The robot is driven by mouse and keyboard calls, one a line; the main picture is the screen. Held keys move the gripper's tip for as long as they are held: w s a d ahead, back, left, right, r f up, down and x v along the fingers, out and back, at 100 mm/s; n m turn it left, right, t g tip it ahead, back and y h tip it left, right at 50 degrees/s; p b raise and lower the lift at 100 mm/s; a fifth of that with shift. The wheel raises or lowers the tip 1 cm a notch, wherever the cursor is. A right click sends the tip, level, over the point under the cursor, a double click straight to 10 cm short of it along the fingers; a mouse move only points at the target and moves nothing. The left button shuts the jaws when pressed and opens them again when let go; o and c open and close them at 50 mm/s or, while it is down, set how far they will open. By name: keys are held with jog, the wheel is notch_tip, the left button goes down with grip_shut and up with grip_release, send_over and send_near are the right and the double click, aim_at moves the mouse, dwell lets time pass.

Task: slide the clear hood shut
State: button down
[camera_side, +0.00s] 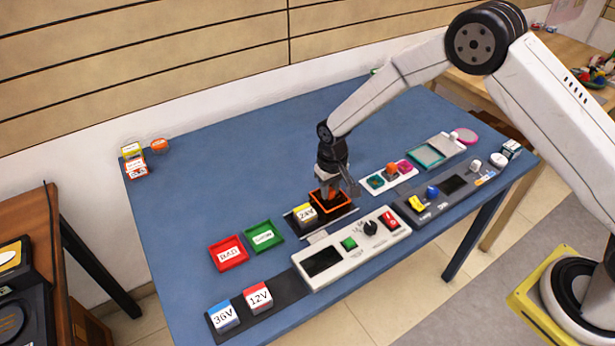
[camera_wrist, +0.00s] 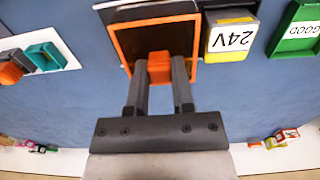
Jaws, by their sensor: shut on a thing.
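The clear hood (camera_wrist: 150,22) has an orange frame with a dark area inside it and an orange knob (camera_wrist: 159,66). In the side view the hood (camera_side: 338,208) sits at the right part of a black base (camera_side: 343,217). My gripper (camera_wrist: 159,72) is shut on the orange knob, with one finger on each side. In the side view my gripper (camera_side: 332,188) points down onto the hood and hides part of it. The yellow and white 24V block (camera_side: 304,213) stands uncovered beside the hood; it also shows in the wrist view (camera_wrist: 231,38).
Red (camera_side: 229,254) and green (camera_side: 263,236) trays lie to the left. A white control panel (camera_side: 352,248) with a knob and buttons is in front. Blue 36V (camera_side: 223,316) and red 12V (camera_side: 258,297) blocks stand front left. The table's (camera_side: 190,190) back left is mostly clear.

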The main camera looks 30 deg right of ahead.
jog(key=a, duration=0.7)
jog(key=shift+a, duration=0.35)
jog(key=shift+r, duration=0.1)
jog(key=shift+c, duration=2.4)
grip_release()
jog(key=shift+a, duration=0.1)
jog(key=shift+d+r, duration=0.2)
jog(key=shift+r, duration=0.05)
notch_tip(320, 180, up, 7)
jog(key=shift+a+r, duration=0.1)
jog(key=shift+r, duration=0.1)
